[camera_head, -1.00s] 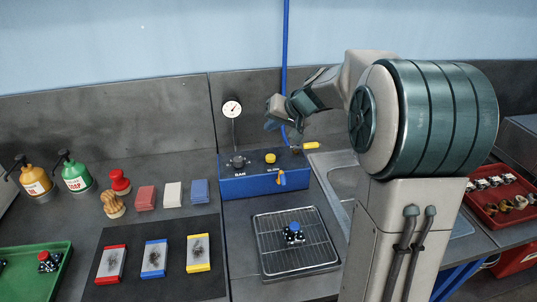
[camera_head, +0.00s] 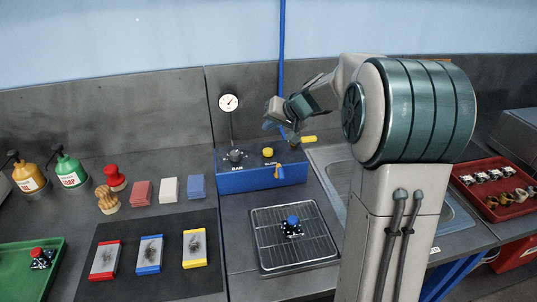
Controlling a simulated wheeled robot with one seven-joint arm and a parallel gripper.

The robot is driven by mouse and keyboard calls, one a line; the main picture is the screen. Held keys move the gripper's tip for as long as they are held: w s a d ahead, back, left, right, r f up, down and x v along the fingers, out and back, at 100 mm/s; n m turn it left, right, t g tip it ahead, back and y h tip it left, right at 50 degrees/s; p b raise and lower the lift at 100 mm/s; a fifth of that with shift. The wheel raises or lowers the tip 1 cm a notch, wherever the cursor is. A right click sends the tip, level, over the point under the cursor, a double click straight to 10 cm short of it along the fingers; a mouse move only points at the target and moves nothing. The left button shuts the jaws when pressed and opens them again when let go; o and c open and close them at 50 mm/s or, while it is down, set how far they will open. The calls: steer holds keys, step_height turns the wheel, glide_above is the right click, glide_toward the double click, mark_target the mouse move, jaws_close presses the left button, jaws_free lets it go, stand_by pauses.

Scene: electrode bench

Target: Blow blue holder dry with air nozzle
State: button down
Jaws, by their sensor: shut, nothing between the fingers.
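The blue holder (camera_head: 292,222) has a blue top and a dark, white-spotted lower part. It stands on a wire rack in a tray (camera_head: 263,241). A yellow piece (camera_head: 309,139), which looks like the air nozzle, sits at the back right of the blue control box (camera_head: 250,181), by a blue hose (camera_head: 282,60). My gripper (camera_head: 271,124) is shut and empty, above the back of the box and just left of the yellow piece. The fingertips are small and partly hidden, so I cannot tell whether they touch anything.
The box bears a black knob, a yellow button and an orange lever (camera_head: 279,171); a gauge (camera_head: 229,102) rises behind it. A sink (camera_head: 335,165) lies to the right, partly behind my arm. Coloured blocks, a dark mat (camera_head: 140,285) and bottles are left. A red tray (camera_head: 463,183) is far right.

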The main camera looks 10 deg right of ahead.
steer(key=b, duration=0.3)
glide_above(270, 152)
step_height(270, 152, down, 4)
steer(key=shift+d+f, duration=0.15)
steer(key=shift+f+b, duration=0.55)
steer(key=shift+f, duration=0.1)
stand_by(1.2)
steer(key=shift+f+b, duration=0.35)
steer(key=shift+b, duration=0.35)
steer(key=shift+f+b, duration=0.6)
steer(key=shift+b, duration=0.2)
stand_by(0.5)
steer(key=shift+r, duration=0.15)
steer(key=shift+r+p, duration=0.55)
steer(key=shift+r, duration=0.35)
